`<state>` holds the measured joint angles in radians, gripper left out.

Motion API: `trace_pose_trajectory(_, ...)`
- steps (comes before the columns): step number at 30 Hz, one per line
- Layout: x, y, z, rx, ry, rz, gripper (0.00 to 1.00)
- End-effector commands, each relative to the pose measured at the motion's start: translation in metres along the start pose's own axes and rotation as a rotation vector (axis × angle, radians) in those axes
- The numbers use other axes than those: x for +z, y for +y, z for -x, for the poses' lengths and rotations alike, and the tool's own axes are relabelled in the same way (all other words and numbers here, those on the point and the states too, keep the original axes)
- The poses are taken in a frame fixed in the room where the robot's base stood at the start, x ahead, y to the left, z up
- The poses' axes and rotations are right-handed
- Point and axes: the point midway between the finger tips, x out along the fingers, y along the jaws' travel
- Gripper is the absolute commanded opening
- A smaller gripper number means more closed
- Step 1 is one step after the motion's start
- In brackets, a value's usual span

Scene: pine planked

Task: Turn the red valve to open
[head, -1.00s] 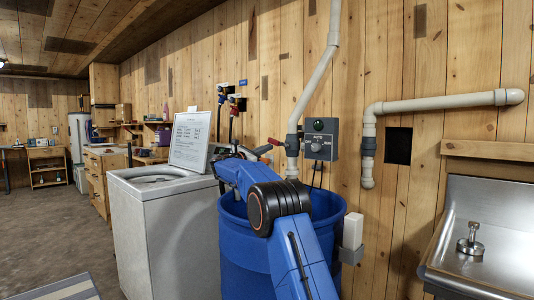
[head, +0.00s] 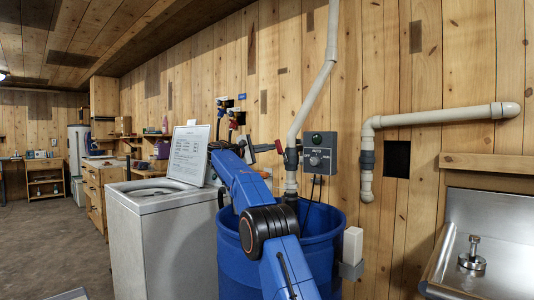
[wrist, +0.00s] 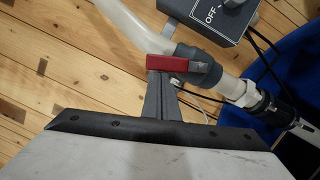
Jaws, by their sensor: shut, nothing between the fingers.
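The red valve handle (head: 279,146) sticks out to the left of a dark grey valve body (head: 291,158) on the pale wall pipe, above the blue barrel. In the wrist view the red handle (wrist: 167,63) lies at an angle to the pipe, left of the grey valve body (wrist: 205,70). My gripper (wrist: 160,76) is shut and empty, its dark fingertips at the handle's lower edge. I cannot tell whether they touch it. In the head view my gripper (head: 264,148) is small, just left of the handle.
A grey control box (head: 318,152) hangs right of the valve. The blue barrel (head: 262,268) stands below, under my arm. A metal sink (head: 490,245) is at right.

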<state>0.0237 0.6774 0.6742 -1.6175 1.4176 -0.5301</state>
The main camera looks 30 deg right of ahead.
Motion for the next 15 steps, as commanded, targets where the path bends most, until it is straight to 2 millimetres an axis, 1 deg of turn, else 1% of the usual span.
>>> trace_pose_trajectory(3, 0.007, 0.004, -0.002, -0.023, -0.001, -0.093, 0.0)
trace_pose_trajectory(9, 0.015, 0.007, -0.004, -0.055, 0.0, -0.221, 0.0)
trace_pose_trajectory(15, 0.02, 0.008, -0.005, -0.055, 0.0, -0.222, 0.0)
